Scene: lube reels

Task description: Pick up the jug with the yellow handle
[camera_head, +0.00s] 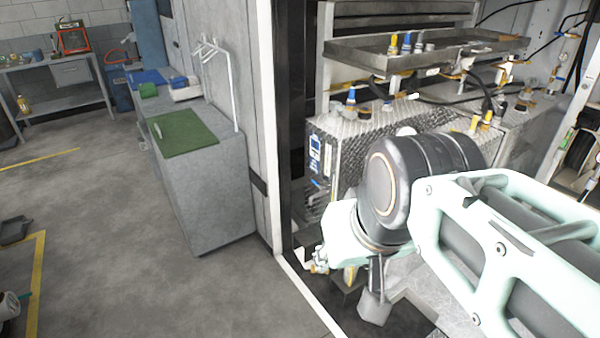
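I cannot pick out with certainty a jug with a yellow handle. Small bottles or fittings with yellow and blue tops, among them a yellow-topped one (394,44), stand on the raised metal tray (352,52). Below my arm's joint, a light grey piece (373,309) hangs or stands under a dark stem, with a small yellow patch to its left; I cannot tell what these are. My arm reaches in from the right, and its large black joint covers part of the machinery. I cannot make out my gripper's fingers; the arm hides that area.
A textured metal tank (345,135) sits under the tray inside the bay. A white door frame (268,120) edges the bay on the left. A grey cabinet (215,190) with a green mat (185,132) and white hooks stands beside it. The floor (110,210) at left is mostly clear.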

